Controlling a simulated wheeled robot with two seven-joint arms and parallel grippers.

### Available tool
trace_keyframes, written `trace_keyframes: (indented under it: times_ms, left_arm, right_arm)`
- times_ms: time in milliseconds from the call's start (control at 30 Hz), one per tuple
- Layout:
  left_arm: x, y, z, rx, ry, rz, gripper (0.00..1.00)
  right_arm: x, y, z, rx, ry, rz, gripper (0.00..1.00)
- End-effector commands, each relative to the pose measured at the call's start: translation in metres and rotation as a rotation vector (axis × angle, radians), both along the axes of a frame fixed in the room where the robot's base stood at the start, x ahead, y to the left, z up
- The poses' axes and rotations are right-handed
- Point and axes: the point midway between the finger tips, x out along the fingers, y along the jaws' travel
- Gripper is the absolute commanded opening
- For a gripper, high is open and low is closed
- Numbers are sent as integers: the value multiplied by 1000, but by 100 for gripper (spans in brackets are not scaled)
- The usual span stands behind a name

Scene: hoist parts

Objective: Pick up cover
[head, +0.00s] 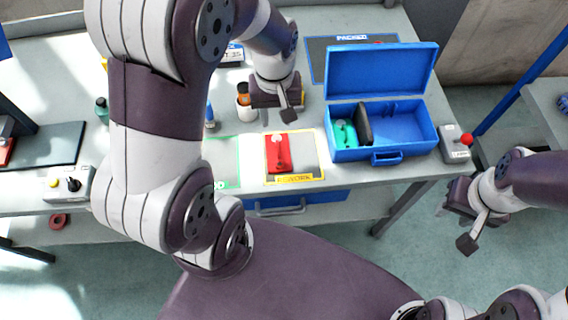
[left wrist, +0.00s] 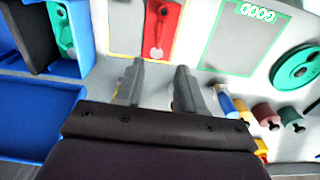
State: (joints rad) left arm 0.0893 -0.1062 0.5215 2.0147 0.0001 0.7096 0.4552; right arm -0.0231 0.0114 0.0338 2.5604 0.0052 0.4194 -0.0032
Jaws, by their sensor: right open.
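No part is plainly marked as the cover, so I cannot tell for sure which one it is. A round green part (left wrist: 293,68) lies on the table in the left wrist view; my arm hides it in the head view. A red part (head: 278,153) with a pale metal piece lies on the yellow-edged REWORK mat (head: 312,166); it also shows in the left wrist view (left wrist: 157,25). My left gripper (head: 284,108) is above the table behind the red part, its fingers (left wrist: 156,84) apart and empty. My right gripper (head: 462,222) is open and empty, off the table's right front.
An open blue case (head: 425,125) holds a green part (head: 344,133) and a dark piece. A box with a red knob (head: 457,146) stands at its right. Small bottles (head: 244,98) and colored pegs (left wrist: 264,114) stand near my left gripper. A green-edged mat (left wrist: 232,45) is bare.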

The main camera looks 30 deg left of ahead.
Motion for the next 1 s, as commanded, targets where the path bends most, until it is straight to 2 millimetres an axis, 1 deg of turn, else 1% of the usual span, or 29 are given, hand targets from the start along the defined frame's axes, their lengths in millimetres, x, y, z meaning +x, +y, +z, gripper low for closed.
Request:
trace_keyframes:
  times_ms: [33,200,367,600,700,867,900,967,1000]
  left_arm:
    - [-1,1,-14,-1,8,9,38]
    - [-1,0,-48,-1,8,8,38]
    - [-1,-1,-67,0,4,7,38]
    - [-3,-4,-110,0,6,7,38]
    - [-3,-4,-116,0,4,7,38]
    - [-2,-4,-116,0,1,6,38]
    - [-2,-4,-116,0,2,6,35]
    - [-2,-4,-116,0,2,6,15]
    - [-2,-4,-116,0,2,6,2]
  right_arm:
    - [1,0,-4,0,-2,0,43]
    - [1,0,-4,0,-2,0,43]
    - [0,0,-5,0,-2,0,43]
    - [0,0,-8,0,-2,0,43]
    - [0,0,-9,0,-2,0,43]
    - [0,0,-8,0,-2,0,43]
    - [0,0,-8,0,-2,0,43]
    - [0,0,-8,0,-2,0,43]
    - [0,0,-8,0,-2,0,43]
